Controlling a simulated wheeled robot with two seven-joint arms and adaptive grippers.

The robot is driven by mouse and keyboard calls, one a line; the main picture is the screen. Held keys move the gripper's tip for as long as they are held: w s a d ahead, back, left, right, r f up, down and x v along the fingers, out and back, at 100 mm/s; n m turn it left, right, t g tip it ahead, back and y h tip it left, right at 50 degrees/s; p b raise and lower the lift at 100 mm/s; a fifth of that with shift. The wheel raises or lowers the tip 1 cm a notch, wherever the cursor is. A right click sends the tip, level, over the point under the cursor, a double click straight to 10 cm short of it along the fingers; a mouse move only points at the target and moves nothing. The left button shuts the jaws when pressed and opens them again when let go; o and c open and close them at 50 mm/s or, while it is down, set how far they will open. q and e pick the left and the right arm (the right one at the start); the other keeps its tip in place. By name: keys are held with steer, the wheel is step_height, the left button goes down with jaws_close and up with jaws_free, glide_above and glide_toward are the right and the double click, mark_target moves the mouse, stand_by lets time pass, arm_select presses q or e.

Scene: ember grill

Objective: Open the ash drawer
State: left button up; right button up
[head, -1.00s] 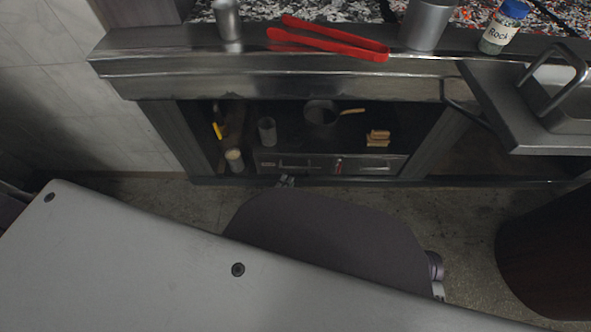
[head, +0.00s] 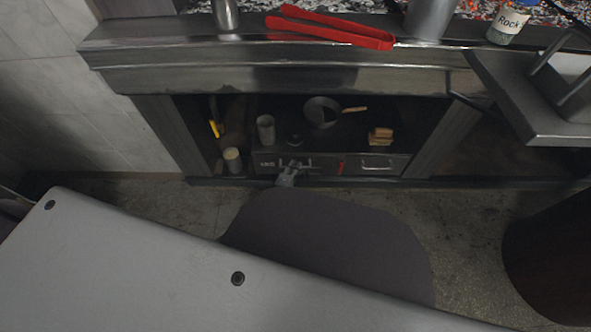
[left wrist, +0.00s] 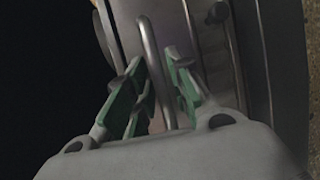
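The ash drawer (head: 325,168) is a grey metal front with a small pale label at its left, low in the compartment under the grill counter, and it looks shut. Its bar handle (head: 309,163) is partly covered by my left gripper (head: 288,169). In the left wrist view the handle bar (left wrist: 151,45) runs between the green-padded fingers of my left gripper (left wrist: 160,75). Gaps show between bar and pads, so the fingers look open around it. My right gripper is not in view.
A second drawer with a handle (head: 377,166) is to the right. Above the drawers stand a pan (head: 321,112), a metal cup (head: 266,129) and stacked tan blocks (head: 380,135). Red tongs (head: 330,29) lie on the counter (head: 250,72), which overhangs. A dark round bin (head: 550,255) stands at right.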

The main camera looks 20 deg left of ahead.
arm_select(q)
steer(key=shift+w, duration=0.35)
steer(key=shift+c, duration=0.2)
jaws_close()
steer(key=shift+s+f, duration=0.1)
steer(key=shift+s, duration=0.1)
